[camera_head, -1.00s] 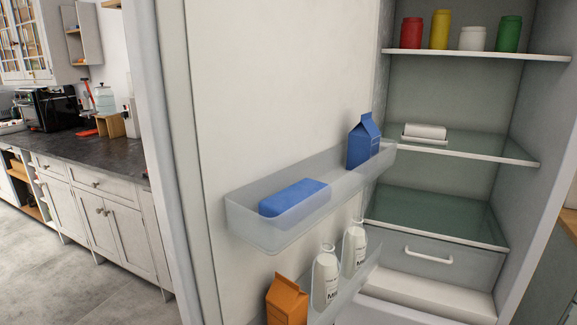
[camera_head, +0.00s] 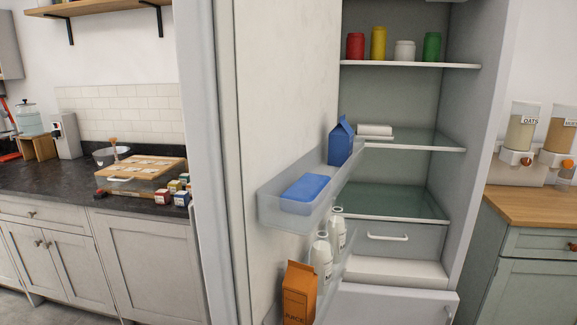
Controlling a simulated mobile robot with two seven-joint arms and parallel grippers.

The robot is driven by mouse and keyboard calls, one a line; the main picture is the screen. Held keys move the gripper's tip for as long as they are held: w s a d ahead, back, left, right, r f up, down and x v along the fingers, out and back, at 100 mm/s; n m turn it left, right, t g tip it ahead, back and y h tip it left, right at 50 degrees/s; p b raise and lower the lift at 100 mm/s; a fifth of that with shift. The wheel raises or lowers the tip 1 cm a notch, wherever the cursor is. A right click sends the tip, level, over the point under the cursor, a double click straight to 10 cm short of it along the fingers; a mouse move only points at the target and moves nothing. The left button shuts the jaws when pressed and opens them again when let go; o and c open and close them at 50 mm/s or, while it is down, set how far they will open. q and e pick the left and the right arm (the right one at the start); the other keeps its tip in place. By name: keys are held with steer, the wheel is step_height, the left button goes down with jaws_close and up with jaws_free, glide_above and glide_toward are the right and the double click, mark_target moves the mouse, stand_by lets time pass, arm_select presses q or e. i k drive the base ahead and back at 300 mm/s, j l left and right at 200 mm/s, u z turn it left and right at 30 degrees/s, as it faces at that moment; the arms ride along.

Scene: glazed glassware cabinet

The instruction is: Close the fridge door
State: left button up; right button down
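The fridge door (camera_head: 288,95) stands wide open on the left of the fridge, its inner face and its outer edge (camera_head: 205,150) both showing. Its upper bin (camera_head: 270,212) holds a blue box (camera_head: 306,188) and a blue carton (camera_head: 340,143). Its lower bin (camera_head: 330,290) holds two white milk bottles (camera_head: 321,257) and an orange juice carton (camera_head: 298,295). The fridge interior (camera_head: 395,105) is open to view, with shelves (camera_head: 410,215) and a drawer (camera_head: 400,242). Neither of my grippers is in view.
Red, yellow, white and green jars (camera_head: 404,51) stand on the top shelf, a white dish (camera_head: 375,131) below. A dark counter (camera_head: 60,190) lies left, with boxes (camera_head: 180,190) and a wooden board (camera_head: 142,168). A wooden counter (camera_head: 535,204) with dispensers (camera_head: 522,130) stands right.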

mark_target(258, 81)
steer(key=j+z, duration=0.25)
steer(key=j, duration=0.15)
steer(key=k+j+z, duration=0.1)
steer(key=j+z, duration=0.15)
steer(key=j, duration=0.2)
steer(key=i+j+z, duration=0.1)
steer(key=j+z, duration=0.15)
steer(key=j, duration=0.15)
steer(key=j+z, duration=0.25)
steer(key=j, duration=0.15)
steer(key=i+j+z, duration=0.1)
steer(key=j, duration=0.25)
steer(key=i+j+z, duration=0.1)
steer(key=j, duration=0.25)
steer(key=i+j+z, duration=0.1)
steer(key=j, duration=0.25)
steer(key=i, duration=0.1)
